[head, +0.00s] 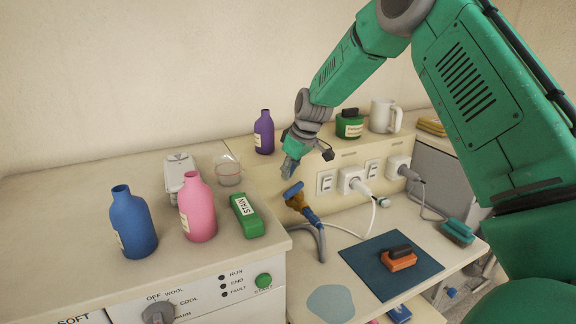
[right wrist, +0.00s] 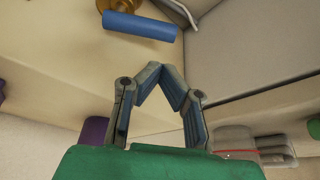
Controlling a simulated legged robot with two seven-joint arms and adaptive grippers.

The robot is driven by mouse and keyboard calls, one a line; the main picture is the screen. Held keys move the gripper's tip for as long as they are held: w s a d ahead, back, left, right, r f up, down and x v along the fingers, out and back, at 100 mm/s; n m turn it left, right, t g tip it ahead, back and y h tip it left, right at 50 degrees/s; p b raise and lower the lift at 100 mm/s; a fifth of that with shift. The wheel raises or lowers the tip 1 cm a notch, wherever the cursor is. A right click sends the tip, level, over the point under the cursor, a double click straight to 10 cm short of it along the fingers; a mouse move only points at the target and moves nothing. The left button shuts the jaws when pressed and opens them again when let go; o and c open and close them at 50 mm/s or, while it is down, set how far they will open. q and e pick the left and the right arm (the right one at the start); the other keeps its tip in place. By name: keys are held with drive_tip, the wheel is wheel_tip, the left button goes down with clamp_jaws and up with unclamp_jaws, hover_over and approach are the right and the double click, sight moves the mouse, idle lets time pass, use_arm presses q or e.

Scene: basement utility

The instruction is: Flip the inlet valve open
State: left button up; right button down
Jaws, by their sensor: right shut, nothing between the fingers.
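The inlet valve (head: 298,203) is a brass fitting with a blue lever handle (head: 293,190), low on the wall behind the washer's right edge. A grey hose runs down from it. In the right wrist view the blue handle (right wrist: 140,26) lies crosswise ahead of my fingertips, with a bit of brass (right wrist: 103,5) at the top edge. My right gripper (head: 289,171) is just above the handle in the head view. Its fingertips (right wrist: 164,72) are together with nothing between them, and a gap shows between them and the handle. My left gripper is not in view.
A blue bottle (head: 131,222), pink bottle (head: 198,207) and green STAIN box (head: 245,215) stand on the washer top (head: 60,220). A purple bottle (head: 264,132), green jar (head: 349,125) and mug (head: 384,115) stand on the ledge. Outlets with a white plug (head: 351,180) are right of the valve.

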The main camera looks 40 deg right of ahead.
sight(291, 193)
drive_tip(key=x, duration=0.5)
drive_tip(key=shift+w+d+f, duration=0.1)
drive_tip(key=shift+d+f, duration=0.05)
drive_tip(key=shift+f, duration=0.3)
drive_tip(key=shift+s+n+y+p, duration=0.3)
drive_tip(key=shift+n, duration=0.3)
drive_tip(key=shift+s+n, duration=0.4)
drive_tip(key=shift+n, duration=0.3)
drive_tip(key=s+n, duration=0.1)
drive_tip(key=n+g+y, duration=0.1)
drive_tip(key=n, duration=0.1)
drive_tip(key=shift+s+d+n, duration=0.15)
drive_tip(key=shift+s+n, duration=0.15)
drive_tip(key=shift+s, duration=0.05)
drive_tip(key=n, duration=0.1)
drive_tip(key=s+d+n+g, duration=0.1)
drive_tip(key=n, duration=0.1)
drive_tip(key=s+n+y, duration=0.1)
drive_tip(key=shift+s+d+n, duration=0.1)
drive_tip(key=shift+d+n, duration=0.2)
drive_tip(key=shift+d, duration=0.05)
drive_tip(key=shift+s+d, duration=0.1)
drive_tip(key=shift+s, duration=0.05)
drive_tip(key=shift+r, duration=0.15)
